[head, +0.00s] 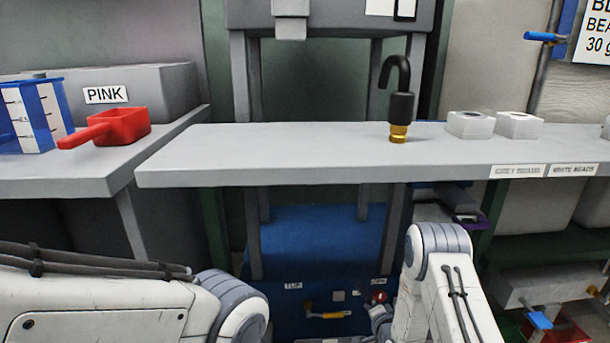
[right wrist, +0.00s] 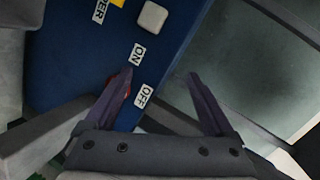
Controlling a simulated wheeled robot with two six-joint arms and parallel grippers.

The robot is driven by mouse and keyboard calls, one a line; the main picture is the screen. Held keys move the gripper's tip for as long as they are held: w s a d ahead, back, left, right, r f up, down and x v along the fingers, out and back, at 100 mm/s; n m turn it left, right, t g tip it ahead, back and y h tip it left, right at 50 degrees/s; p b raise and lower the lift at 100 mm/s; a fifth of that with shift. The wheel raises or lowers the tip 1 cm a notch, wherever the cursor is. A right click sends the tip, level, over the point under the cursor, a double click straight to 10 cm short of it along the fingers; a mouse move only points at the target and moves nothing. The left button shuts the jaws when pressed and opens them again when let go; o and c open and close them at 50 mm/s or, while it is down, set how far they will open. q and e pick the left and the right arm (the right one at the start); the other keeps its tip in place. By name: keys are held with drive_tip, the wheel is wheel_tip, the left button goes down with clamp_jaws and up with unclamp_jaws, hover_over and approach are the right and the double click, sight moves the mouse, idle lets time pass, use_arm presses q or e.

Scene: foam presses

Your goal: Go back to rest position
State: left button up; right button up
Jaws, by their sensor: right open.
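My right gripper (head: 380,318) is low in the head view, in front of the blue machine panel (head: 300,318), below the grey shelf. In the right wrist view my right gripper (right wrist: 161,75) is open, with its two dark fingers apart and nothing between them. A bit of red, perhaps a knob, shows behind the left finger there, near the ON and OFF labels. In the head view a red knob (head: 379,296) sits on the panel. My left arm comes in at lower left, folded; its gripper is out of view.
A grey shelf (head: 260,177) spans the middle, bearing a black hooked tool with a brass end (head: 398,134) and two white blocks (head: 470,124). The shelf's left half is clear.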

drive_tip(key=s+a+r+n+g+p, duration=0.2)
drive_tip(key=s+a+r+n+g, duration=0.15)
drive_tip(key=a+r+n, duration=0.45)
drive_tip(key=s+a+r+n+g+p, duration=0.2)
drive_tip(key=s+a+r+n+g, duration=0.15)
drive_tip(key=s+a+r, duration=0.55)
drive_tip(key=s+d+r+n+g+h+p, duration=0.1)
drive_tip(key=s+r+n+g, duration=0.4)
drive_tip(key=s, duration=0.9)
drive_tip(key=s+d+r+n+g+p, duration=0.1)
drive_tip(key=s+d+r+n+g, duration=0.15)
drive_tip(key=s+r, duration=0.8)
drive_tip(key=s+r+p, duration=0.2)
drive_tip(key=r+p, duration=1.5)
drive_tip(key=p, duration=0.2)
drive_tip(key=s+r+p, duration=0.1)
drive_tip(key=r+p, duration=1.6)
drive_tip(key=p, duration=0.2)
drive_tip(key=shift+s+a, duration=0.2)
drive_tip(key=shift+s, duration=0.2)
